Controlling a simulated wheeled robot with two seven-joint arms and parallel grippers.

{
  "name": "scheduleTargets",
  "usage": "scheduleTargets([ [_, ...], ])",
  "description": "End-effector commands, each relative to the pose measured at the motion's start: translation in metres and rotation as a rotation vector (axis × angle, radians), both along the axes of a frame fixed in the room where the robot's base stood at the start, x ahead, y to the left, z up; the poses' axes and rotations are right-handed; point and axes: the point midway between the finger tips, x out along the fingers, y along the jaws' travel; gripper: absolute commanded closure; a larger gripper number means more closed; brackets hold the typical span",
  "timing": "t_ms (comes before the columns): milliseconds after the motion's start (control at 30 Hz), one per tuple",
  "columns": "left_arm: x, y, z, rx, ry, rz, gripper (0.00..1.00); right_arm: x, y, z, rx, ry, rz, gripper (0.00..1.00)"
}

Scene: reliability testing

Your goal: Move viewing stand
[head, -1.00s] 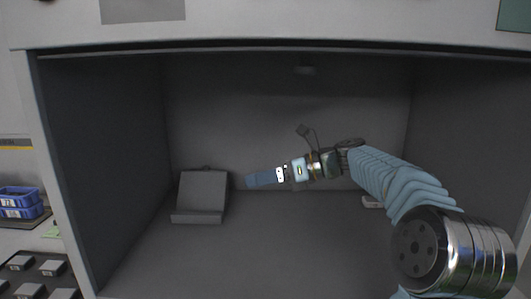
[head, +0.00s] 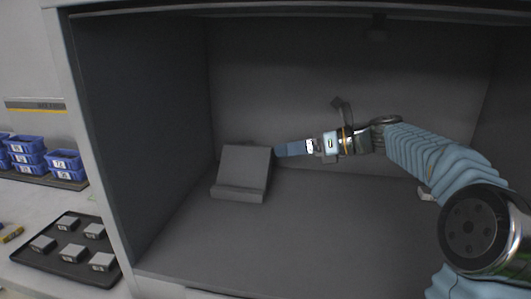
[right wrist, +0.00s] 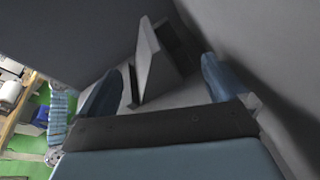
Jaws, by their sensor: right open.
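The grey viewing stand (head: 244,170), a sloped panel with a lip at its front, stands on the floor of the dark box (head: 240,240) near its left back. My right gripper (head: 279,150) reaches in from the right, with its blue fingertips beside the stand's upper right edge. In the right wrist view, the two blue fingers (right wrist: 160,85) are apart and the stand (right wrist: 157,62) shows between and beyond them. It looks free of both fingers; whether one touches is hard to tell. My left gripper is not in view.
The box's left wall (head: 145,130) and back wall (head: 290,80) close in the stand. The box floor in front is clear. Outside at left are a black tray (head: 66,270) with several grey blocks and blue bins (head: 66,160). A small white item (head: 425,194) lies at the right.

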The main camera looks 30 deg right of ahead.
Motion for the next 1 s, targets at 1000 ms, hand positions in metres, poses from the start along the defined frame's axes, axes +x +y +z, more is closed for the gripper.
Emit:
scheduleTargets([
  [1000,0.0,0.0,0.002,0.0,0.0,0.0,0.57,0.062,0.068,-0.027,0.0,0.0,-0.001,0.08],
])
